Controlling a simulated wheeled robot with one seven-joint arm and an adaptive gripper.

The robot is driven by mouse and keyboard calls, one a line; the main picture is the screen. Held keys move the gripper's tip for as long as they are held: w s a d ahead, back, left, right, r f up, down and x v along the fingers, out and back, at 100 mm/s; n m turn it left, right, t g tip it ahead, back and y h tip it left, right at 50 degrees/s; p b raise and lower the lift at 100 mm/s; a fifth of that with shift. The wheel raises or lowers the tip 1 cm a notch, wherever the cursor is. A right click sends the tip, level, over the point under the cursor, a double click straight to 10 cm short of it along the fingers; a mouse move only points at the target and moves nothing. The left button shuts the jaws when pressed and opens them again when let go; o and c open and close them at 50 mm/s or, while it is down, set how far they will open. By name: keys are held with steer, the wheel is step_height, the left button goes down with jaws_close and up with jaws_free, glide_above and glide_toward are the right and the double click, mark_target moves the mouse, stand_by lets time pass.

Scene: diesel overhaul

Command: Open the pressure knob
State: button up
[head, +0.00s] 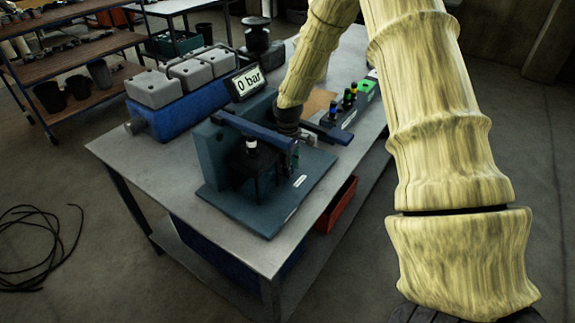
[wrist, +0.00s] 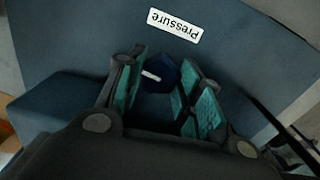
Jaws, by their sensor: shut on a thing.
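The pressure knob (wrist: 158,80) is dark blue with a white pointer mark and shows between my fingertips in the wrist view. The mark points up and to the left. My gripper (wrist: 163,88) has teal finger pads on both sides of the knob and is shut on it. A white "Pressure" label (wrist: 175,25) appears upside down beyond the knob. In the head view, my gripper (head: 293,148) is low at the right side of the blue test stand (head: 213,150). The knob is mostly hidden there. The display (head: 249,82) reads "0 bar".
The stand sits on a grey metal table (head: 125,150). A blue block with grey covers (head: 165,118) stands at the back left. Small bottles and a green box (head: 366,90) are behind my gripper. A red bin (head: 337,205) is below the table's right edge.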

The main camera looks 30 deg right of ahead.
steer(key=shift+n, duration=0.6)
steer(key=o, duration=1)
steer(key=shift+d, duration=0.1)
steer(key=shift+o, duration=0.2)
steer(key=shift+r, duration=0.25)
step_height(320, 180, up, 12)
steer(key=shift+f, duration=0.25)
